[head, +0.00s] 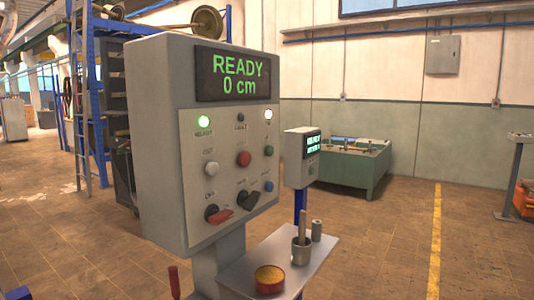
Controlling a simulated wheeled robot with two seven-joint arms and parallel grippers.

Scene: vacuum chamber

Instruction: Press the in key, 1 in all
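A grey control box (160,140) stands on a post in the middle of the head view. Its screen (233,76) reads "READY 0 cm" in green. The other small labels are too blurred to read, so I cannot tell which is the in key. A red-handled knob (219,215) and a black knob (249,200) sit below. Neither of my grippers is in view.
A metal shelf (245,275) below the box holds a round amber dish (270,279), a grey cup (301,251) with a rod, and a small cylinder (317,230). A second, smaller display box (297,165) stands behind. Open floor lies right.

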